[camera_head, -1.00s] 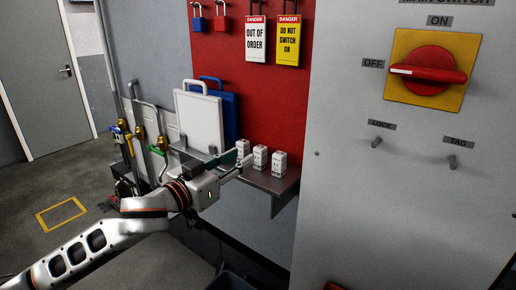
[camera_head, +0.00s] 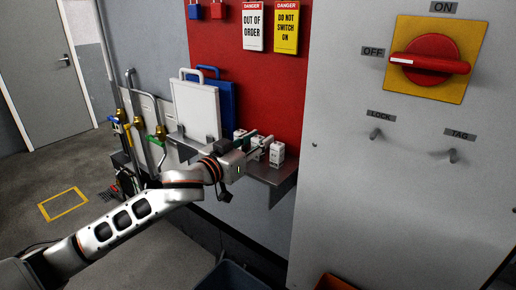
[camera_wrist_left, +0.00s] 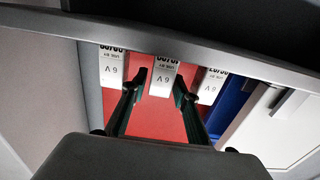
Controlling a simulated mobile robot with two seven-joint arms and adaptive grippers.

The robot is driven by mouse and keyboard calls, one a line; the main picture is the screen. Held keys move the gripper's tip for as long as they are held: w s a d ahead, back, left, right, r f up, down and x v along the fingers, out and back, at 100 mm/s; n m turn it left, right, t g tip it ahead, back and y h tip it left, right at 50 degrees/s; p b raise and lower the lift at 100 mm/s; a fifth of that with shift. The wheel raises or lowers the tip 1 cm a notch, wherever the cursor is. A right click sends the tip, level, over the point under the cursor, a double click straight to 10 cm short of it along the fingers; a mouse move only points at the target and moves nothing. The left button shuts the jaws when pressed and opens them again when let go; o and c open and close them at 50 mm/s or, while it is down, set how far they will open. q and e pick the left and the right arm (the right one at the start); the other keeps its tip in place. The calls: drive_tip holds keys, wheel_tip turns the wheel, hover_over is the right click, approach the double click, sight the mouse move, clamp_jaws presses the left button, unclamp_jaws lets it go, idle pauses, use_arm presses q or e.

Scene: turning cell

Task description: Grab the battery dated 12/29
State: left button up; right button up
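Three white batteries stand in a row on a grey wall shelf (camera_head: 279,179): a left one (camera_head: 240,134), a middle one (camera_head: 256,141) and a right one (camera_head: 277,154). In the left wrist view they appear upside down: the right one (camera_wrist_left: 111,66), the middle one (camera_wrist_left: 162,78) and the left one (camera_wrist_left: 211,86). Each reads "6V"; their dates are partly cut off and I cannot read them surely. My left gripper (camera_head: 262,147) is open at the middle battery. Its dark fingers (camera_wrist_left: 160,84) lie on either side of that battery in the wrist view; contact is not clear. My right gripper is not in view.
White (camera_head: 196,110) and blue (camera_head: 227,104) boards stand left of the batteries. Danger tags (camera_head: 253,27) hang on the red panel above. A grey cabinet with a red main switch (camera_head: 430,60) is to the right. A blue bin (camera_head: 230,277) and an orange bin (camera_head: 335,283) are below.

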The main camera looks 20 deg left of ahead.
use_arm(q)
clamp_jaws()
